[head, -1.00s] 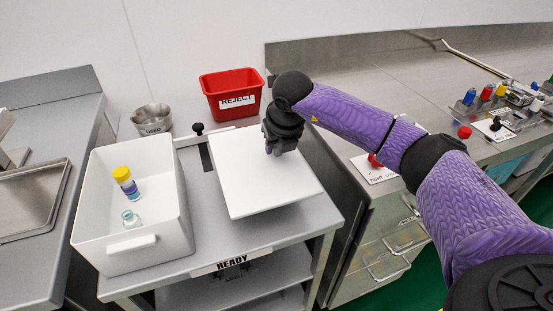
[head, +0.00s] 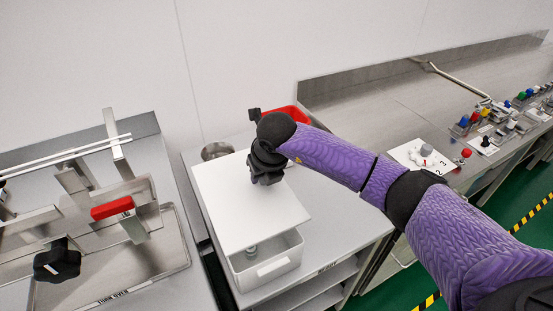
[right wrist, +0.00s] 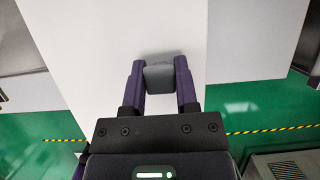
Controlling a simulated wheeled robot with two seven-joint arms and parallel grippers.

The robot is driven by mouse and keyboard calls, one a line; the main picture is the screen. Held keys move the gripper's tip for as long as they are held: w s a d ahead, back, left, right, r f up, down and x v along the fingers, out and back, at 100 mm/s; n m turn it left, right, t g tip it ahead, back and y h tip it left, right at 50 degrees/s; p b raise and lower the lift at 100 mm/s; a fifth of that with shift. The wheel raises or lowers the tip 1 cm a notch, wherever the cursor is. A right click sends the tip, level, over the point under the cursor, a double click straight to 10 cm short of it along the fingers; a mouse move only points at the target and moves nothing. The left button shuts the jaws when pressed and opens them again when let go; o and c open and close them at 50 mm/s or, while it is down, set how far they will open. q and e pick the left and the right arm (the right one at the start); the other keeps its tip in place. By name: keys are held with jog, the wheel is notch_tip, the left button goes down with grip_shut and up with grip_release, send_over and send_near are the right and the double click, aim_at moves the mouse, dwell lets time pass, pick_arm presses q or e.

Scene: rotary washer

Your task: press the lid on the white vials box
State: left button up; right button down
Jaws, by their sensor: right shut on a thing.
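The white vials box (head: 268,272) stands on the grey cart, with its handle side towards me. A flat white lid (head: 232,212) lies over its far and middle part. The near end of the box is open to view, and a clear vial (head: 251,251) shows inside. The lid looks level, but I cannot tell whether it touches the rim. My right gripper (head: 266,178) is above the lid. In the right wrist view its fingers (right wrist: 160,72) are shut on the grey knob (right wrist: 159,78) of the lid. The yellow-capped vial is hidden. My left gripper is out of view.
A metal bowl (head: 217,151) and a red bin (head: 290,114) stand behind the lid, the bin partly hidden by my arm. A metal machine with a black knob (head: 57,262) is at left. The cart top right of the box is clear.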

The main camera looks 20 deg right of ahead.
jog(key=shift+f, duration=0.1)
jog(key=shift+f+b, duration=0.35)
jog(key=shift+b, duration=0.05)
jog(key=f+b, duration=0.5)
jog(key=f, duration=0.1)
jog(key=shift+d+f, duration=0.15)
jog(key=shift+d, duration=0.05)
jog(key=shift+f, duration=0.3)
jog(key=shift+f+b, duration=0.45)
jog(key=shift+f, duration=0.05)
dwell(0.5)
